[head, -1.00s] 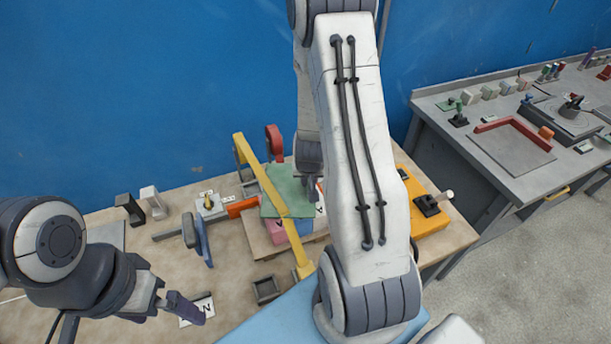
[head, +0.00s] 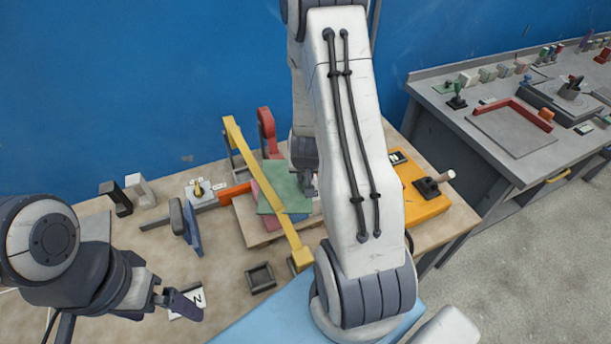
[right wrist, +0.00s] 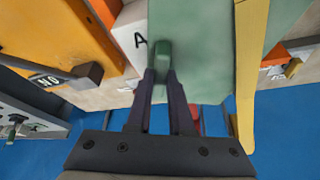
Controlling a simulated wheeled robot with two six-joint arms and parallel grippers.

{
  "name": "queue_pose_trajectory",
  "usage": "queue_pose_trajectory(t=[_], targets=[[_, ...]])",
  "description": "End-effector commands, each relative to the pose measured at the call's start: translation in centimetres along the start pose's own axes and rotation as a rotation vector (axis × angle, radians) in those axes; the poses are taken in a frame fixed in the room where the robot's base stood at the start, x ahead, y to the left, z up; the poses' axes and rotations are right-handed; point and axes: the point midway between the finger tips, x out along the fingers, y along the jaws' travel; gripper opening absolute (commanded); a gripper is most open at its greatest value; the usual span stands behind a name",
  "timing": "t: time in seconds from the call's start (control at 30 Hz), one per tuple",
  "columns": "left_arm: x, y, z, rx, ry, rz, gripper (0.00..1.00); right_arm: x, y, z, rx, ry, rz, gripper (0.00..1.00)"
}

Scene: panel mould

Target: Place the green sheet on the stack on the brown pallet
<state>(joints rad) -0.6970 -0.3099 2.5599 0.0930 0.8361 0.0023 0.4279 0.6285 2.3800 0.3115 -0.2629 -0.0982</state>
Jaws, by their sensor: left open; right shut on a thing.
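The green sheet (head: 284,186) is above the stack on the brown pallet (head: 250,232) in the head view. Pink (head: 269,190) and blue (head: 299,217) sheets of the stack show past its edges. My right gripper (head: 309,186) is shut on the sheet's green knob (right wrist: 162,62), seen in the right wrist view, where the sheet (right wrist: 200,50) extends away from the fingers (right wrist: 161,95). I cannot tell whether the sheet touches the stack. My left gripper (head: 182,303) is open and empty, left of the pallet and low over the table.
A yellow bar (head: 270,191) runs diagonally along the sheet's left side, close to it. A red upright part (head: 267,130) stands behind. An orange block (head: 424,195) is right of the pallet. A small dark open box (head: 260,277) lies in front, and a blue panel (head: 192,227) stands left.

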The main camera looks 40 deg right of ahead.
Motion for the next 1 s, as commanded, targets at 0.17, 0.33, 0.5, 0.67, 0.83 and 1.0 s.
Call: queue_pose_trajectory(t=[0.17, 0.33, 0.5, 0.67, 0.83, 1.0], targets=[[0.2, 0.0, 0.0, 0.0, 0.0, 0.0, 1.0, 0.2, 0.0, 0.1, 0.0, 0.001, 0.0, 0.0], [0.6, 0.0, 0.0, 0.0, 0.0, 0.0, 1.0, 0.6, 0.0, 0.2, 0.0, 0.001, 0.0, 0.0], [0.8, -0.1, 0.1, 0.0, 0.0, 0.0, 1.0, 0.9, 0.0, 0.3, 0.0, 0.001, 0.0, 0.0], [1.1, -0.1, 0.1, 0.0, 0.0, 0.0, 1.0, 1.2, 0.0, 0.5, 0.0, 0.001, 0.0, 0.0], [1.0, -0.1, 0.1, 0.0, 0.0, 0.0, 1.0, 1.1, 0.0, 0.4, 0.0, 0.001, 0.0, 0.54], [1.0, -0.1, 0.1, 0.0, 0.0, 0.0, 1.0, 1.1, 0.0, 0.4, 0.0, 0.0, 0.0, 0.54]])
